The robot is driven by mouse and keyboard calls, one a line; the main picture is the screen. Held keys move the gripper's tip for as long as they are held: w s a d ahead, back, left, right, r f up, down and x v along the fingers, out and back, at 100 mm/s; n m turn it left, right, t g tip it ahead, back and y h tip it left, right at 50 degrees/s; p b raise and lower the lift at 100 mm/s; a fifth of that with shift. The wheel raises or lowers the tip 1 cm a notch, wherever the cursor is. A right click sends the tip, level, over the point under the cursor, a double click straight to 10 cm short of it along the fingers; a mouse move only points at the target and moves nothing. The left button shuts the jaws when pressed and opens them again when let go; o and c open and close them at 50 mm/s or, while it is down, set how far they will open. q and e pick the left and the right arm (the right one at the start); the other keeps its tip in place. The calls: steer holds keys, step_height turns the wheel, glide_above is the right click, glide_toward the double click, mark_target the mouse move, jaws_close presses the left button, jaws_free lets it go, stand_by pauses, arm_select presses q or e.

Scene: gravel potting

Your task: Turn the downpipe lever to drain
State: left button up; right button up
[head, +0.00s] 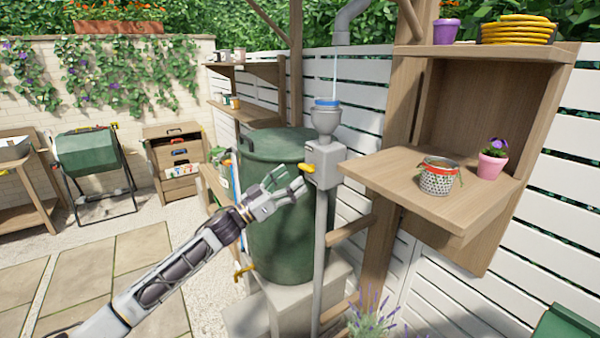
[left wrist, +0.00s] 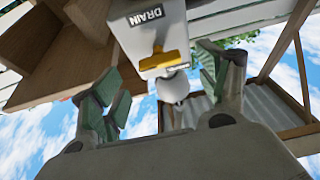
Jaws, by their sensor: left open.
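The yellow downpipe lever (head: 307,168) sits on the front of a grey box (head: 325,160) on the downpipe. In the left wrist view my left gripper (left wrist: 158,72) is open, with a finger on each side of the lever and visible gaps between. My right gripper is not in view.
A green water barrel (head: 275,220) with a yellow tap (head: 243,270) stands behind my left arm. A wooden shelf (head: 400,180) juts out right of the box, holding a patterned pot (head: 438,180) and a pink flowerpot (head: 492,163). Water runs into the funnel (head: 325,115) above the box.

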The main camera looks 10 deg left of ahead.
mark_target(308, 168)
arm_select(q)
steer(key=shift+p+x, duration=0.3)
steer(key=shift+x, duration=1.65)
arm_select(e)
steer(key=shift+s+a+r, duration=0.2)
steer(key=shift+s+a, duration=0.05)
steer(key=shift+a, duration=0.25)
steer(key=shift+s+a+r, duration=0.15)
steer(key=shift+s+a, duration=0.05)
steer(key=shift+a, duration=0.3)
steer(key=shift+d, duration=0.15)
